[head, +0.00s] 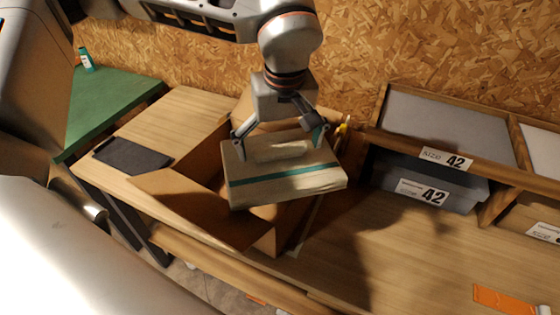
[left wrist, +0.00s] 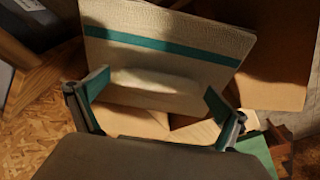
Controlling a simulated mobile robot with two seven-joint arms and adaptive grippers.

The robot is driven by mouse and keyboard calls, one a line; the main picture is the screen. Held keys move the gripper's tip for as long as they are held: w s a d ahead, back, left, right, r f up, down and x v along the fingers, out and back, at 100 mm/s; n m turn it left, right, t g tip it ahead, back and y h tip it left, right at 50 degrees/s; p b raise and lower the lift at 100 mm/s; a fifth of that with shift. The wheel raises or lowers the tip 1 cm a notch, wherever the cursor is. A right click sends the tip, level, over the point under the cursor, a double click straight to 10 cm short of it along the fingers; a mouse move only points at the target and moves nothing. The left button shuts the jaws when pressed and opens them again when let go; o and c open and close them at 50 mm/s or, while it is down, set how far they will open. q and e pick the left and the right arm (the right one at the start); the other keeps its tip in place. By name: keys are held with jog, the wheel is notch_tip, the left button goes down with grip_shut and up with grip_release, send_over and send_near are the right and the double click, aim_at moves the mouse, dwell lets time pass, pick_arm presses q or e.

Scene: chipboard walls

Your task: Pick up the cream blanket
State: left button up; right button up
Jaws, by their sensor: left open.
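The cream blanket (head: 287,184) is a folded, thick block with a teal stripe. It lies tilted at the mouth of an open cardboard box (head: 175,196); what bears it from below is hidden. My left gripper (head: 278,142) is above it with its jaws apart, one finger on each side of a raised cream part. The left wrist view also shows the blanket (left wrist: 160,42) ahead of the open fingers (left wrist: 156,92). Whether the fingers touch it I cannot tell. My right gripper is not in view.
The box stands on a wooden table (head: 180,115) with a dark flat pad (head: 132,155). A shelf on the right holds a grey bin (head: 410,180) labelled 42. A green table (head: 105,100) is at left. An orange item (head: 503,299) lies front right. The chipboard wall (head: 420,45) is behind.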

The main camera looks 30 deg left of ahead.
pick_arm(q)
jog(key=shift+r, duration=0.1)
jog(key=c, duration=1.7)
